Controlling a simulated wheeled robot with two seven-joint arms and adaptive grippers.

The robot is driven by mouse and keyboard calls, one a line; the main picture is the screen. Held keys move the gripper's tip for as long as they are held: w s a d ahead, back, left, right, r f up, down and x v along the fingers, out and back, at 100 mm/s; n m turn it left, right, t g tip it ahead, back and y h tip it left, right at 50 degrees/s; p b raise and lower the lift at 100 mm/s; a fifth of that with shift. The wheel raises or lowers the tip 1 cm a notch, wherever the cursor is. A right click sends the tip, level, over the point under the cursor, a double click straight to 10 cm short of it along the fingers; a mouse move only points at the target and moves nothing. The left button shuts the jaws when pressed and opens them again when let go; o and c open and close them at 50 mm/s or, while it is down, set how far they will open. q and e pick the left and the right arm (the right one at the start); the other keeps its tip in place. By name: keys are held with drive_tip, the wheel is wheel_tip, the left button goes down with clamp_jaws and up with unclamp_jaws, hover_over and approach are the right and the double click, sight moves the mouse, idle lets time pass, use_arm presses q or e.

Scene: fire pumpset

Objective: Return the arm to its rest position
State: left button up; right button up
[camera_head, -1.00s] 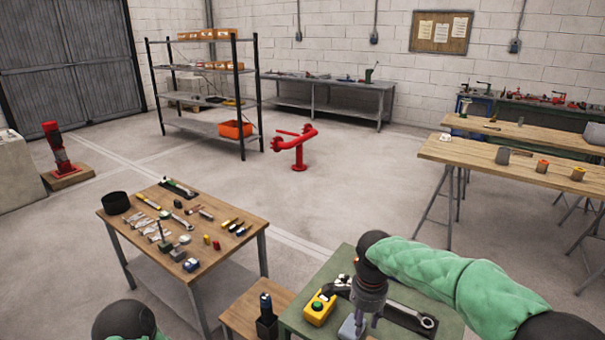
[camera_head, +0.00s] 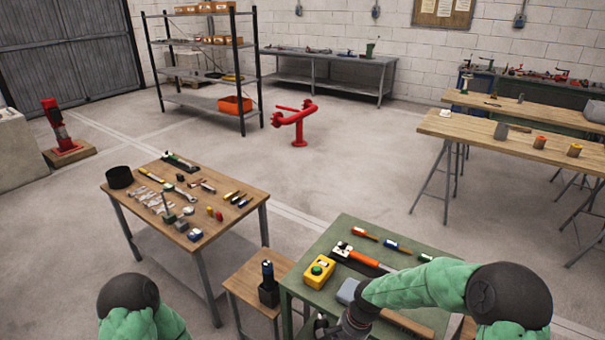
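My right arm, in a green padded sleeve, comes in from the lower right and is folded back over the green table (camera_head: 340,229). My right gripper (camera_head: 324,326) is a dark, partly cut-off shape low at the table's near left edge. I cannot see its fingers well enough to tell open from shut, and no held thing shows. My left arm shows only as a dark round joint and green sleeve at the bottom left. My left gripper is outside the view.
A tool table (camera_head: 252,197) stands left.

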drive_tip(key=s+a+f+n+y, duration=0.1)
drive_tip(key=s+f+n, duration=0.4)
drive_tip(key=s+f, duration=1.1)
drive_tip(key=shift+s+f+t, duration=0.15)
drive_tip(key=shift+s+t, duration=0.25)
drive_tip(key=shift+s, duration=0.75)
